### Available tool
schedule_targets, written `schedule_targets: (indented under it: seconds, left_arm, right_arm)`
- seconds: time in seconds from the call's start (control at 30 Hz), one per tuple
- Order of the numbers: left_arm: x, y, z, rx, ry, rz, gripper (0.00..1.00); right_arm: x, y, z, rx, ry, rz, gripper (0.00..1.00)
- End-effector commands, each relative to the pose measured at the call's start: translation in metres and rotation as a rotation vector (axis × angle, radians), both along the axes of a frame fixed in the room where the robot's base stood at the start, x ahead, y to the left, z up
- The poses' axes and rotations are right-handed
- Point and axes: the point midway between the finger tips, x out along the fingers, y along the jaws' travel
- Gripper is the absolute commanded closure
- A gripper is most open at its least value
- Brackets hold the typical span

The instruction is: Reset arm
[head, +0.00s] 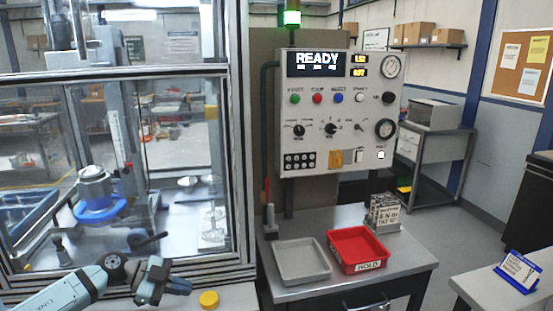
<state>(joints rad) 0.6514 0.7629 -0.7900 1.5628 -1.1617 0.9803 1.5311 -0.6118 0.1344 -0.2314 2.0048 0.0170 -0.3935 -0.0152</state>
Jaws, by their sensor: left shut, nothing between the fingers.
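My left arm reaches in from the lower left of the head view. My left gripper (178,286) is shut and empty, in front of the lower edge of the glazed machine enclosure (241,150). A yellow round cap (209,299) lies on the light surface just right of and below the gripper, apart from it. Inside the enclosure a machined housing with a blue ring (100,209) stands behind the glass. My right gripper is not in view.
A control panel (340,140) reading READY stands behind a metal table (405,257). The table holds a grey tray (301,279), a red HOLD tray (383,262) and a card rack (384,226). A blue-framed sign (519,271) stands on the right bench.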

Motion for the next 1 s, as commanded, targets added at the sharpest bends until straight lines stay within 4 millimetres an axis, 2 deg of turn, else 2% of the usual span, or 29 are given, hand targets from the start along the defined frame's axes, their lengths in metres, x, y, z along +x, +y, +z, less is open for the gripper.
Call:
schedule_targets:
  seconds: [0.03, 0.13, 0.23, 0.33, 0.47, 0.57, 0.7, 0.9, 1.0]
  left_arm:
    - [-0.016, -0.027, -0.003, -0.111, -0.021, 0.009, 1.00]
    - [-0.037, -0.062, -0.005, -0.305, -0.081, 0.082, 1.00]
    - [-0.056, -0.083, -0.007, -0.459, -0.119, 0.212, 1.00]
    - [-0.074, -0.091, -0.013, -0.564, -0.130, 0.385, 1.00]
    - [-0.100, -0.088, -0.031, -0.615, -0.104, 0.644, 1.00]
    - [-0.126, -0.078, -0.054, -0.587, -0.046, 0.848, 1.00]
    - [-0.176, -0.059, -0.093, -0.467, 0.084, 1.098, 1.00]
    - [-0.256, -0.039, -0.140, -0.245, 0.293, 1.288, 1.00]
    - [-0.283, -0.035, -0.151, -0.175, 0.361, 1.319, 1.00]
  right_arm:
    - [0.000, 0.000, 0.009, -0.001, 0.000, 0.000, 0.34]
    - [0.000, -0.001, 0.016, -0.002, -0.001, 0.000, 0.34]
    - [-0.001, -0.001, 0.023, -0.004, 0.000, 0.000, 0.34]
    - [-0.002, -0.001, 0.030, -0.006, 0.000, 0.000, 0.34]
    - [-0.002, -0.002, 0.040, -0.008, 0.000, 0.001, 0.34]
    - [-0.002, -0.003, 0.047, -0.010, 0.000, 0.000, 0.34]
    - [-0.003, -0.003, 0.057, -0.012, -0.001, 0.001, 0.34]
    - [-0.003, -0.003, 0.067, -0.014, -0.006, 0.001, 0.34]
    - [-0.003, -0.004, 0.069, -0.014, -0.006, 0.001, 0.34]
